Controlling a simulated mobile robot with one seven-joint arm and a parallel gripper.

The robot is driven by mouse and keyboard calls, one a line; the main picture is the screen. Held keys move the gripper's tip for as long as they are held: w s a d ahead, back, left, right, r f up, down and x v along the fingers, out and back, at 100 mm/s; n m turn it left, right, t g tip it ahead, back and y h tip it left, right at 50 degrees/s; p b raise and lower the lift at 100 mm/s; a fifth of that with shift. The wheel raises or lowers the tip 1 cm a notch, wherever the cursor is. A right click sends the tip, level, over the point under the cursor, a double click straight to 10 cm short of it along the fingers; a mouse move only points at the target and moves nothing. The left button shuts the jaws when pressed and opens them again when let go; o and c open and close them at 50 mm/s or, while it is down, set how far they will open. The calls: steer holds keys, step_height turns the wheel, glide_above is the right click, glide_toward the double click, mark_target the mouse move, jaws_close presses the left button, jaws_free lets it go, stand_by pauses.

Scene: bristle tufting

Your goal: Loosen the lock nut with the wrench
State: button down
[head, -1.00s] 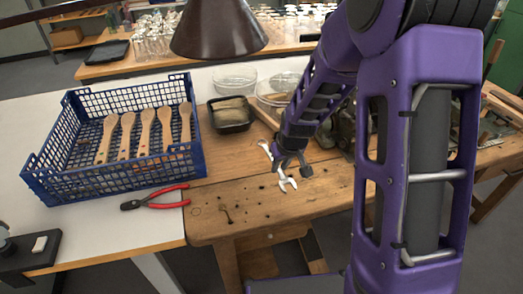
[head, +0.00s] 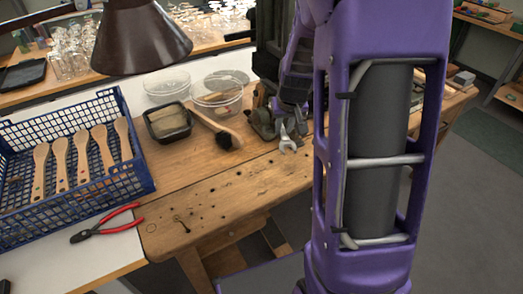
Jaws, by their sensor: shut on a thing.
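My gripper (head: 291,112) is shut on the silver wrench (head: 288,143), whose open jaw points down toward the wooden bench. The wrench is beside the front of a dark green machine (head: 262,118) at the back of the bench. I cannot tell whether they touch. My arm hides much of the machine, and I cannot make out the lock nut.
A wooden brush with dark bristles (head: 222,138), a black tray (head: 168,122) and clear round tubs (head: 216,98) are left of the machine. Red-handled pliers (head: 106,226) lie by a blue crate (head: 142,178) of wooden handles. The bench front (head: 215,195) is mostly clear.

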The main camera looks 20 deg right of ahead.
steer(key=d+r, duration=0.5)
steer(key=shift+m, duration=0.4)
steer(key=shift+w+f+b, duration=0.15)
steer(key=shift+f+b, duration=0.35)
steer(key=shift+f, duration=1.55)
steer(key=shift+f+b, duration=1.05)
steer(key=shift+b, duration=0.55)
stand_by(1.1)
steer(key=shift+f, duration=0.1)
steer(key=shift+d+n+b, duration=0.5)
steer(key=shift+d+b, duration=0.15)
steer(key=shift+b, duration=0.55)
steer(key=shift+d, duration=0.1)
